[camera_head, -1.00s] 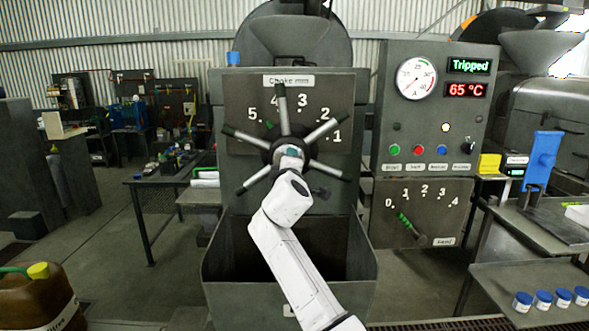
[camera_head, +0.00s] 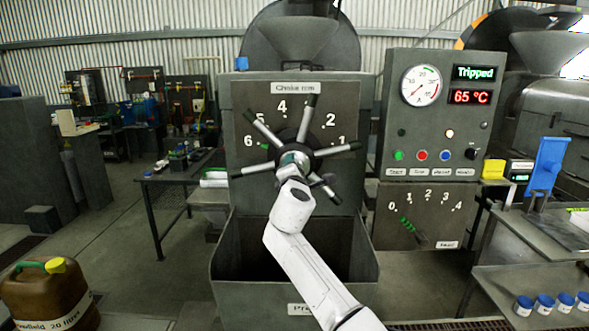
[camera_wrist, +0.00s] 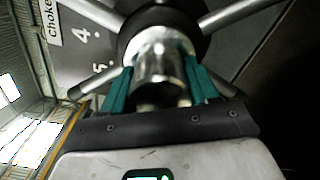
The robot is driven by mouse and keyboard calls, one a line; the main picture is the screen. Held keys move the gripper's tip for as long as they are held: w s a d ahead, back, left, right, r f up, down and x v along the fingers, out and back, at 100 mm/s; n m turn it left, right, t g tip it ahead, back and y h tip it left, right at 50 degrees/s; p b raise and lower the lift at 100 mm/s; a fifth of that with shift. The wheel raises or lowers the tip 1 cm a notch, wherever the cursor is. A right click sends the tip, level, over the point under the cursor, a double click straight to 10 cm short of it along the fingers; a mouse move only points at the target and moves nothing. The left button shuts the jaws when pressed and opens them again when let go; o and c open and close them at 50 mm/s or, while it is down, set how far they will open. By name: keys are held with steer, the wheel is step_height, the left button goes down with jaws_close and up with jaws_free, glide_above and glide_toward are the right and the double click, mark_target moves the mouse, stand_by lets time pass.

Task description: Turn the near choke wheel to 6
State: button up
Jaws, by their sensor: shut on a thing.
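The near choke wheel (camera_head: 309,136) is a dark hub with several black-tipped spokes, in front of a plate numbered 1 to 6. A green pointer (camera_head: 264,146) behind it, partly hidden by the spokes, lies beside the 6 (camera_head: 248,141) and points at it or very close to it. My gripper (camera_head: 293,164) is at the wheel's centre; its fingers are hard to make out in the head view. In the wrist view, the teal fingers of my gripper (camera_wrist: 160,85) are shut on the shiny metal hub boss (camera_wrist: 160,62), one finger on each side.
A control panel (camera_head: 394,120) at the right reads Tripped and 65 °C. Below it is a second dial plate (camera_head: 385,228) with a green pointer. An open bin (camera_head: 235,280) lies below the wheel. A brown jerrycan (camera_head: 40,298) stands at the lower left.

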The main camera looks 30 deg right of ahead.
steer(key=shift+f, duration=0.15)
steer(key=o, duration=1.5)
steer(key=v, duration=1)
steer(key=shift+s+a+b, duration=0.25)
steer(key=shift+s+b, duration=0.1)
steer(key=shift+b, duration=0.1)
